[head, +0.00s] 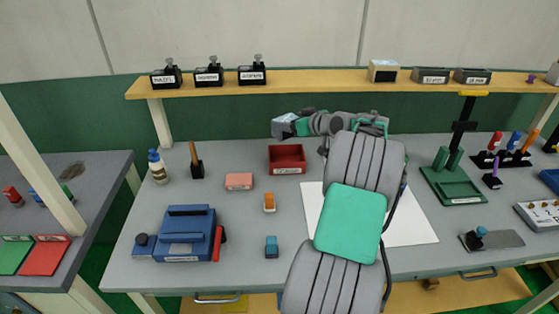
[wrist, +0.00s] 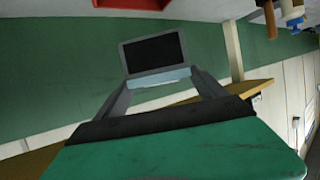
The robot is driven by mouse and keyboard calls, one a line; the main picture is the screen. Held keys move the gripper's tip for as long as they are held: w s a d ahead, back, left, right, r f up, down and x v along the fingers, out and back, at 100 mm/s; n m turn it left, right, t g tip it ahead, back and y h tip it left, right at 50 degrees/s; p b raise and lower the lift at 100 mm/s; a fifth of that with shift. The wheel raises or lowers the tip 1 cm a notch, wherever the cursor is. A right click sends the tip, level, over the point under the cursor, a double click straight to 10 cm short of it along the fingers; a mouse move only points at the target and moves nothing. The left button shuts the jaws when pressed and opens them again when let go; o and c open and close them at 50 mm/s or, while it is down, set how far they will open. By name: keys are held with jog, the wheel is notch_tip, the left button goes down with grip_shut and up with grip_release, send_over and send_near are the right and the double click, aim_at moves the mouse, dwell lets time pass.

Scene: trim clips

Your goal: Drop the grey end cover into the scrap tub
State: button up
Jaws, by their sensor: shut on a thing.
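My gripper (wrist: 160,82) is shut on the grey end cover (wrist: 152,50), a dark grey rectangular piece with a black face, held between the fingertips in the wrist view. In the head view my gripper (head: 290,126) is at the left end of my arm, above the back of the bench, partly hidden by its own links. A red open box (head: 287,171) with a white label stands on the bench just below it; the label is too small to read, so I cannot tell whether it is the scrap tub. The held cover appears above and apart from it.
A yellow shelf (head: 330,82) with labelled bins runs behind the bench. A pink block (head: 239,181), an orange piece (head: 269,202) and a blue machine (head: 187,235) are on the left part. A green stand (head: 452,186) is right. My arm covers much of the white sheet (head: 412,226).

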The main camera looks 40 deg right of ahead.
jog(key=f, duration=0.1)
jog(key=d+f, duration=0.1)
jog(key=f, duration=0.2)
jog(key=shift+s+d+f+b, duration=0.25)
jog(key=shift+s+f+b, duration=0.05)
jog(key=shift+s+b, duration=0.1)
jog(key=o, duration=1.4)
jog(key=shift+s, duration=0.1)
jog(key=b+v, duration=0.1)
jog(key=v, duration=0.6)
jog(key=shift+s+r+b, duration=0.2)
jog(key=shift+s+b, duration=0.05)
jog(key=shift+b, duration=0.15)
